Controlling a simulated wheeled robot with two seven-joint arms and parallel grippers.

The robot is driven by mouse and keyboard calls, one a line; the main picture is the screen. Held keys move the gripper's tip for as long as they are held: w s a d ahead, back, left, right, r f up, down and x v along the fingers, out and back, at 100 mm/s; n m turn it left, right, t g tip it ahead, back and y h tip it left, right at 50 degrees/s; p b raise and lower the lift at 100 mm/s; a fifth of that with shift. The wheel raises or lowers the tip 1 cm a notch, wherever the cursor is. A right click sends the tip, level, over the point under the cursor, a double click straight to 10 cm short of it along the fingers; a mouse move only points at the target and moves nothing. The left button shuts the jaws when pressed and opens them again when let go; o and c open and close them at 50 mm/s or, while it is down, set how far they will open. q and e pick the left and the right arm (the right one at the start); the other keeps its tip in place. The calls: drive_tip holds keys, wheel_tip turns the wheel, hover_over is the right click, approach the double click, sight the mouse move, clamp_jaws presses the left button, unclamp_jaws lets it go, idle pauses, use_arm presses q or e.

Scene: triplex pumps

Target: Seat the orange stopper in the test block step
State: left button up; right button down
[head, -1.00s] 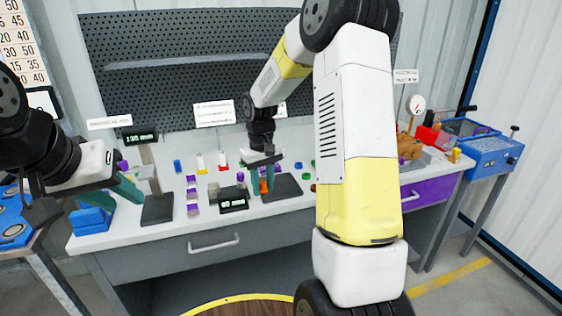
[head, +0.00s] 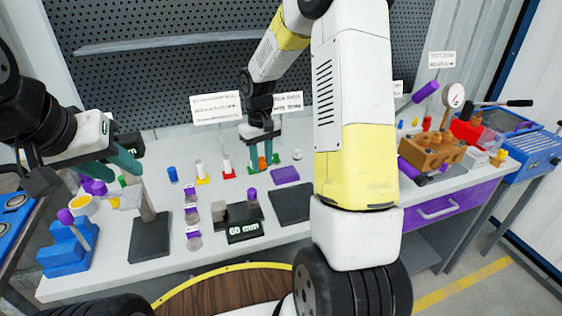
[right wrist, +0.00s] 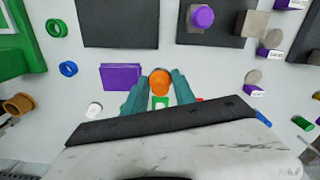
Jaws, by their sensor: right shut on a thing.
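The orange stopper (right wrist: 159,82) is between the teal fingertips of my right gripper (right wrist: 159,90) in the right wrist view. In the head view my right gripper (head: 263,148) is low over the rear of the bench, with the orange stopper (head: 262,163) showing at its fingertips. Whether the stopper touches the bench is unclear. My left gripper (head: 118,167) is at the left, fingers apart and empty. An orange-brown block (head: 430,151) with a round gauge stands at the far right; I cannot tell whether it is the test block, and no seat shows clearly.
A purple slab (head: 285,175) and dark pad (head: 291,203) lie near my right gripper. A 60 mm display (head: 244,232), purple-topped pieces and a blue stepped block (head: 65,250) stand farther left. My right arm hides part of the bench's right half.

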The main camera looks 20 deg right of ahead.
sight(264, 190)
wheel_tip(264, 190, down, 8)
drive_tip(key=shift+f, duration=0.25)
drive_tip(key=c, duration=1.3)
unclamp_jaws()
drive_tip(key=shift+f, duration=0.15)
